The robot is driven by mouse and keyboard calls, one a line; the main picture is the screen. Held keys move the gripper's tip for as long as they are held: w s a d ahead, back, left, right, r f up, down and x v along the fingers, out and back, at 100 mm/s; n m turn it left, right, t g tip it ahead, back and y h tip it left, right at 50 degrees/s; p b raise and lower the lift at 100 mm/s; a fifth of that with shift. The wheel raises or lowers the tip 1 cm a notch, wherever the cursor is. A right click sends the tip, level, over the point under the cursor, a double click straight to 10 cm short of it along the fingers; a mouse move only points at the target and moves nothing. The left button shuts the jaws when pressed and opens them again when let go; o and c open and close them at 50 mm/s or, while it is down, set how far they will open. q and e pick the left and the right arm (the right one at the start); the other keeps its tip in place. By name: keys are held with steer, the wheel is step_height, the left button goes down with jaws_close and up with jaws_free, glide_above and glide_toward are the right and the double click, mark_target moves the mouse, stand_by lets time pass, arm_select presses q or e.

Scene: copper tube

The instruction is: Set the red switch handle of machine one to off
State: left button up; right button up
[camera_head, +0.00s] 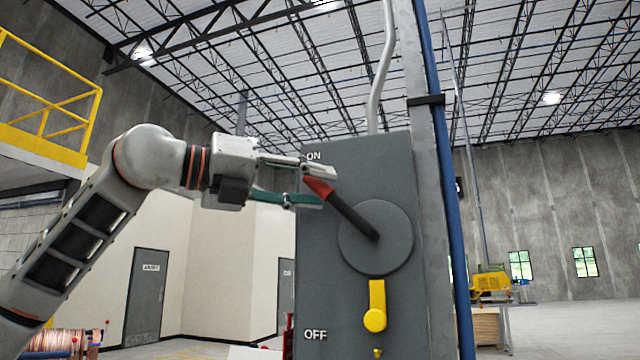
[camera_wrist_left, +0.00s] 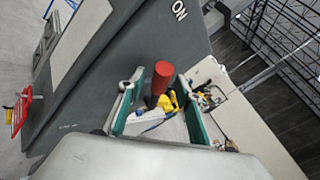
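The red switch handle (camera_head: 319,188) is the red grip at the end of a dark lever on a grey switch box (camera_head: 325,255). The lever runs from a round hub (camera_head: 398,245) up and left, and its grip is near the ON label (camera_head: 313,156). The OFF label (camera_head: 315,335) is low on the box. My left gripper (camera_head: 308,184) is open at the red grip. In the left wrist view, the red handle (camera_wrist_left: 161,76) stands between the two green-padded fingers (camera_wrist_left: 160,102), with gaps at both sides. My right gripper is not in view.
A yellow latch (camera_head: 375,306) sits on the box below the hub. A blue pipe (camera_head: 446,170) and a grey post rise along the box's right side. A grey conduit (camera_head: 381,70) enters the top.

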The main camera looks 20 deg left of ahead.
arm_select(q)
steer(key=shift+w+d, duration=0.45)
steer(key=shift+w, duration=0.05)
jaws_close()
steer(key=shift+a, duration=0.1)
